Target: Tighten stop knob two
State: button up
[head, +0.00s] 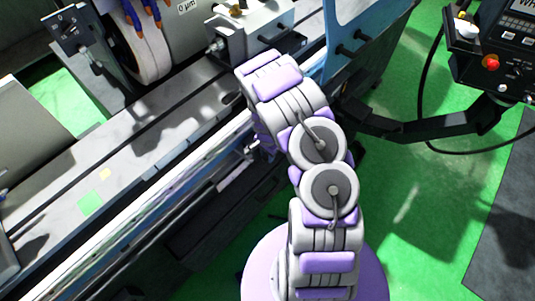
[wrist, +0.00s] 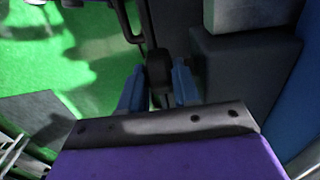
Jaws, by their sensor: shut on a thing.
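In the wrist view, my gripper (wrist: 158,87) has two blue fingers, one on each side of a dark, rounded knob (wrist: 158,68). The fingers are shut on the knob, which looks like a stop knob on the machine; I see no label that tells which number it is. In the head view, my white and purple arm reaches forward over the front edge of the grinder (head: 150,135). The gripper and the knob are hidden there beneath the arm.
Dark machine blocks (wrist: 240,72) stand close to the right of the gripper in the wrist view. The green floor (wrist: 75,60) is open to the left. In the head view, a grinding wheel (head: 145,45) is at the upper left and a control panel (head: 495,50) is at the upper right.

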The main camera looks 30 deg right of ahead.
jog(key=shift+w+d+g+y+b, duration=0.2)
jog(key=shift+d+g+y+b, duration=0.15)
jog(key=shift+y, duration=0.55)
jog(key=y, duration=0.1)
jog(key=g+y, duration=0.1)
jog(key=y, duration=0.1)
jog(key=shift+d+f+b, duration=0.15)
jog(key=shift+f+b, duration=0.05)
jog(key=shift+b, duration=0.15)
jog(key=shift+w+d+g+y, duration=0.15)
jog(key=shift+g+y, duration=0.3)
jog(key=shift+y, duration=0.75)
jog(key=o, duration=0.7)
jog(key=shift+d, duration=0.1)
jog(key=shift+d, duration=0.1)
jog(key=v, duration=1.7)
jog(key=shift+w+d+f, duration=0.1)
jog(key=shift+d, duration=0.1)
